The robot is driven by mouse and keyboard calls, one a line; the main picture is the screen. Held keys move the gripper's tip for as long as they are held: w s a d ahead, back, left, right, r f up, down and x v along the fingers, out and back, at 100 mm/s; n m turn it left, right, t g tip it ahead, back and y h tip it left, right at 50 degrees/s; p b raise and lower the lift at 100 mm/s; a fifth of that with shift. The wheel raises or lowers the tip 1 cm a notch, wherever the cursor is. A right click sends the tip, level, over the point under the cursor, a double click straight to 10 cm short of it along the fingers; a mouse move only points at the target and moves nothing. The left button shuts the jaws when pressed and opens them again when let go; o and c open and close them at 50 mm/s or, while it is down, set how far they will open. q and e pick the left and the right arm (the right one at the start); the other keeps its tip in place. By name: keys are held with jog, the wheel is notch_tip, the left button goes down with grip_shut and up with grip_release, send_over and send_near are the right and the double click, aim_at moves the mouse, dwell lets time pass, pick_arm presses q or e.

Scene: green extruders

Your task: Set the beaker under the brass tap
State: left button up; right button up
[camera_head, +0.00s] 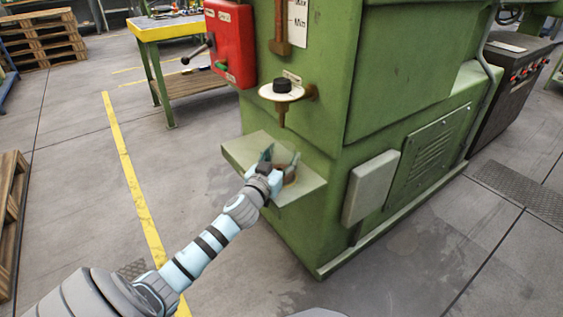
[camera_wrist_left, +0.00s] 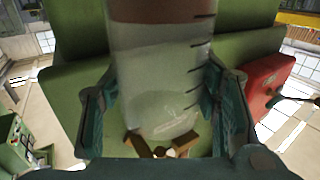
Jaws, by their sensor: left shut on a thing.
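The beaker (camera_wrist_left: 160,85) is clear, with dark graduation marks and a reddish-brown band at the top of the left wrist view. It stands between the two dark fingers of my left gripper (camera_head: 281,158), which is shut on it. The gripper also shows in the left wrist view (camera_wrist_left: 165,105). In the head view the gripper mostly hides the beaker, over the small green shelf (camera_head: 240,152). The brass tap (camera_head: 282,116) sticks out from the green machine above the gripper, below a white disc with a black knob. I cannot tell whether the beaker touches the shelf. My right gripper is out of view.
The green machine (camera_head: 390,70) fills the middle, with a red control box (camera_head: 231,42) to the upper left and a pale box (camera_head: 370,187) low on its side. A yellow-edged workbench (camera_head: 165,27) and wooden pallets (camera_head: 45,40) stand behind.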

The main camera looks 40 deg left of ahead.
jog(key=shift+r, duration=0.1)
pick_arm(q)
jog(key=o, duration=1.3)
jog(key=shift+o, duration=0.2)
jog(key=shift+s, duration=0.1)
jog(key=shift+s+d, duration=0.15)
jog(key=shift+s, duration=0.2)
jog(key=p+v, duration=0.1)
jog(key=v, duration=1)
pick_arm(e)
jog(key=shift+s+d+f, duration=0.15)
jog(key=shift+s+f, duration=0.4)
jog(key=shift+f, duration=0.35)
pick_arm(q)
jog(key=shift+s, duration=0.1)
